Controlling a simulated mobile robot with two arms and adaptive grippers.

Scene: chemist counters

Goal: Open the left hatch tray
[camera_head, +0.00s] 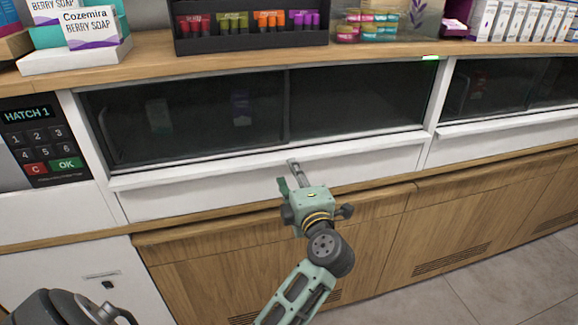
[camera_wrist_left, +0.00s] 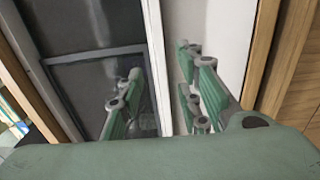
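The left hatch tray (camera_head: 200,187) is a white drawer front with a protruding top lip, below the dark glass of the left hatch (camera_head: 215,115). It looks shut, flush in the counter. My left gripper (camera_head: 292,176) is at the tray's upper edge, right of its middle. In the left wrist view my left gripper (camera_wrist_left: 165,105) has its two fingers apart. One finger is in front of the dark glass, the other in front of the white tray front (camera_wrist_left: 205,35), with the lip running between them. I cannot tell whether either finger touches. My right gripper is not in view.
A keypad (camera_head: 42,138) reading HATCH 1 is at the left. A second hatch (camera_head: 510,85) is at the right, with a green light (camera_head: 430,58) between. Wooden cabinet doors (camera_head: 450,220) are below. Boxes and displays (camera_head: 250,25) stand on the countertop.

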